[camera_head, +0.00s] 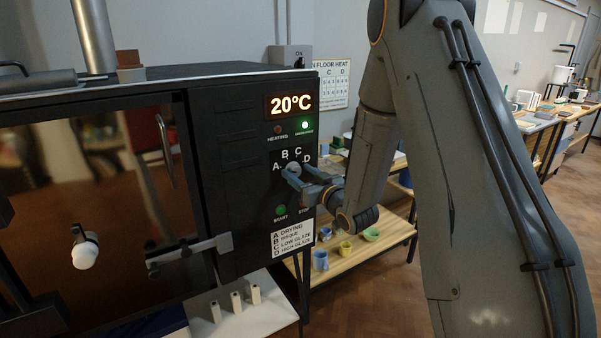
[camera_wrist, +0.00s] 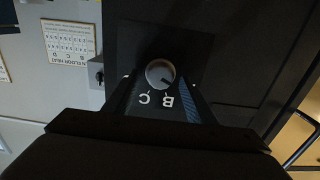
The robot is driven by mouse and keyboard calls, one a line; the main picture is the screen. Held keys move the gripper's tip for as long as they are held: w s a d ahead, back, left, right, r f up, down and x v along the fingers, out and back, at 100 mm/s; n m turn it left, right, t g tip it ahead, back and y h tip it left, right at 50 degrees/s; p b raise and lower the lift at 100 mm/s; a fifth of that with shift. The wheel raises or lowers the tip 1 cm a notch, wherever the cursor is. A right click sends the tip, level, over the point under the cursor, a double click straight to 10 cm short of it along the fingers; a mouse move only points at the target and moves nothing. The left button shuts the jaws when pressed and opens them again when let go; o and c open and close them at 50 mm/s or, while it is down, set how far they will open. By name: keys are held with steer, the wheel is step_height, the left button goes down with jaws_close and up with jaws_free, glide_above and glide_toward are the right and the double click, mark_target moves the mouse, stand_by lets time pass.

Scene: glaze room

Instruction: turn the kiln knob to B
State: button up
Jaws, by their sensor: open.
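The black kiln (camera_head: 232,130) has a control panel with a round grey knob (camera_head: 294,168) ringed by the letters A, B, C and D. My gripper (camera_head: 301,178) is at the knob, open, and partly covers it in the head view. In the wrist view the knob (camera_wrist: 160,73) lies between the spread fingers of my gripper (camera_wrist: 158,82), with a gap on each side. B and C appear upside down below it. The knob's dark mark seems to point to the lower right, off B on the side away from C. A and D are hidden there.
The display (camera_head: 291,103) above reads 20°C, with a lit green lamp beside a dim red one. START and STOP buttons and a program card (camera_head: 292,239) sit below the knob. A wooden shelf (camera_head: 365,240) with small pots stands behind my arm.

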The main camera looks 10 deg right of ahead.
steer(key=c, duration=1)
steer(key=m, duration=0.4)
steer(key=shift+d+f+m+b, duration=0.1)
steer(key=shift+m+b, duration=0.2)
steer(key=shift+b, duration=0.05)
steer(key=shift+m, duration=2.1)
steer(key=o, duration=1)
